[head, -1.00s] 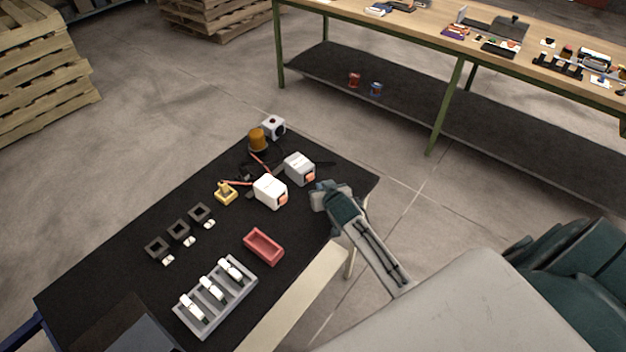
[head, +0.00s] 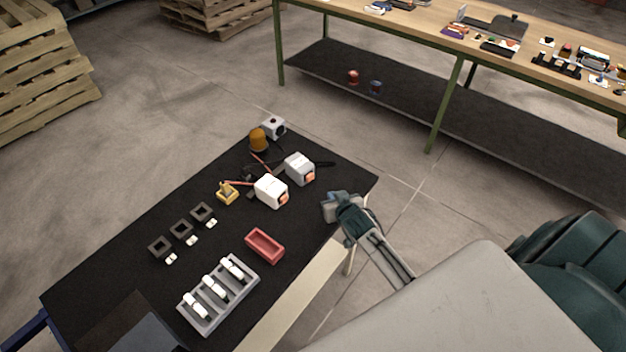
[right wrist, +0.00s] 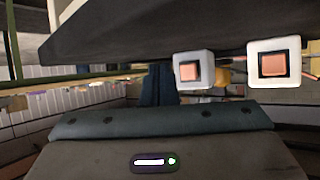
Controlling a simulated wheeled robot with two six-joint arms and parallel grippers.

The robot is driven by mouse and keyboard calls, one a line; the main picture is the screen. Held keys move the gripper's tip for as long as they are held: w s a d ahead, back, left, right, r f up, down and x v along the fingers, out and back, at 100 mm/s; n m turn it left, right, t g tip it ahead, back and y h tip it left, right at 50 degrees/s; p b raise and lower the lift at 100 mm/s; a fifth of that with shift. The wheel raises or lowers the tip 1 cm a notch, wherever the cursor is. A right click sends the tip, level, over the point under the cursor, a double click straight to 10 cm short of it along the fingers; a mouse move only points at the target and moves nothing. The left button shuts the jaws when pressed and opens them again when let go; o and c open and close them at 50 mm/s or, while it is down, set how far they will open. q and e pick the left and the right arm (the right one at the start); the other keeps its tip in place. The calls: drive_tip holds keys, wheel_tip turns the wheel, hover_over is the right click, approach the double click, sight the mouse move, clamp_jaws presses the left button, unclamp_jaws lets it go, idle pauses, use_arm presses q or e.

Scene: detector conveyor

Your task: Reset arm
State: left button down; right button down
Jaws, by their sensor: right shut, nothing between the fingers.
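My right gripper (head: 330,208) is over the right edge of the black-topped table (head: 330,165) in the head view. It is shut and holds nothing. Two white boxes with orange faces stand on the table to its left, a nearer one (head: 271,190) and a farther one (head: 299,168). Both boxes also show in the right wrist view, one at the right (right wrist: 274,63) and one near the middle (right wrist: 194,69). The gripper is apart from them. My left gripper is not in view.
A red tray (head: 264,245) and a grey rack (head: 219,294) with white pieces are on the table. Several black square holders (head: 181,230), a yellow block (head: 228,193) and an orange dome (head: 258,140) stand farther left. A long workbench (head: 420,30) is behind, across open floor.

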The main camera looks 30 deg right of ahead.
idle(0.5)
drive_tip(key=s+a+r+n+g+y, duration=0.1)
drive_tip(key=s+a+r+g, duration=0.2)
drive_tip(key=s, duration=0.7)
drive_tip(key=s+a+r+n+g, duration=0.2)
drive_tip(key=s+a+r, duration=0.15)
drive_tip(key=s, duration=0.65)
drive_tip(key=s+a+r+n+g+y, duration=0.1)
drive_tip(key=s+a+r+g, duration=0.2)
drive_tip(key=s, duration=0.7)
wheel_tip(320, 180, down, 34)
drive_tip(key=d+g+b, duration=0.2)
drive_tip(key=d+b, duration=0.1)
drive_tip(key=b, duration=0.1)
drive_tip(key=s+f+b, duration=0.1)
drive_tip(key=s+f, duration=0.8)
drive_tip(key=f, duration=0.2)
drive_tip(key=s+d+f+b, duration=0.1)
drive_tip(key=s+f+b, duration=0.1)
drive_tip(key=s+f, duration=0.7)
wheel_tip(320, 180, down, 3)
drive_tip(key=shift+s+r+m+g, duration=0.1)
drive_tip(key=shift+s+m+g, duration=0.2)
drive_tip(key=shift+m+g, duration=0.1)
drive_tip(key=shift+d, duration=0.1)
